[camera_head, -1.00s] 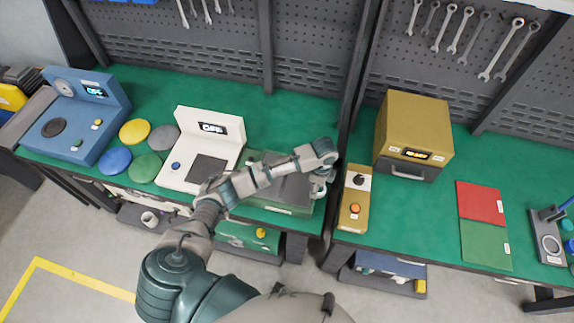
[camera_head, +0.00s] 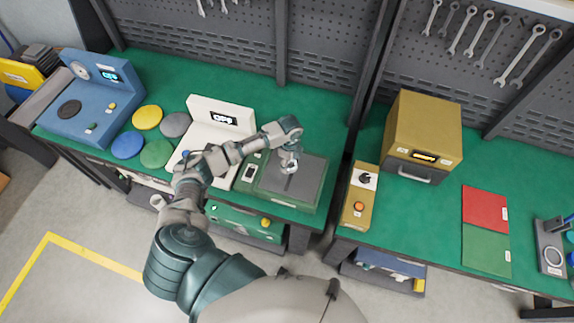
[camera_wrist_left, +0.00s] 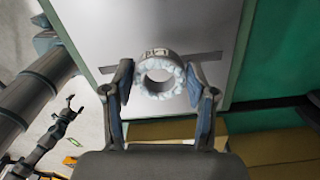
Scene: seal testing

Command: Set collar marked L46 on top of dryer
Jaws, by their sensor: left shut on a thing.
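My left gripper (camera_head: 289,165) hangs above the grey plate (camera_head: 302,185) of the green-framed device on the left bench. In the left wrist view my left gripper (camera_wrist_left: 160,95) is shut on a pale ring-shaped collar (camera_wrist_left: 160,90), with one finger on each side of it. Its rim carries a small label that I cannot read with certainty. The grey plate (camera_wrist_left: 190,30) shows behind it; I cannot tell how far below it lies. The mustard box with a display and handle (camera_head: 424,125) on the right bench may be the dryer. My right gripper is not in view.
A mustard control box (camera_head: 359,200) with a knob and orange button stands at the right bench's left edge. A white device (camera_head: 222,108), coloured discs (camera_head: 146,117) and a blue device (camera_head: 85,112) lie to the left. Red and green mats (camera_head: 485,205) lie to the right.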

